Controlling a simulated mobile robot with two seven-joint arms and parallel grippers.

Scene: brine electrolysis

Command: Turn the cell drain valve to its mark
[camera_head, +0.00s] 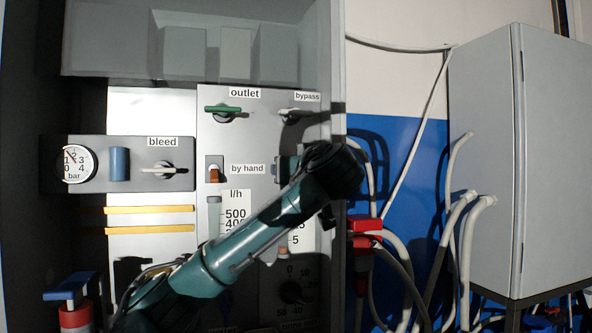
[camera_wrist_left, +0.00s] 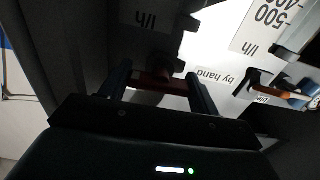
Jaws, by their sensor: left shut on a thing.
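My left gripper (camera_head: 284,169) is at the panel, just right of the "by hand" label and below the bypass valve. Its far side is mostly hidden behind my wrist in the head view. In the left wrist view the two fingers of my left gripper (camera_wrist_left: 161,90) are on either side of a dark reddish-brown handle (camera_wrist_left: 158,79). The gripper is shut on this handle, which lies across between the fingers. I see no drain label or mark near it; the area is dark. My right gripper is in neither view.
The panel (camera_head: 208,130) carries a green outlet handle (camera_head: 222,109), a pale bypass handle (camera_head: 296,112), a bleed handle (camera_head: 158,170) and an orange switch (camera_head: 214,173). Red blocks with hoses (camera_head: 366,224) and a grey cabinet (camera_head: 485,170) stand to the right.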

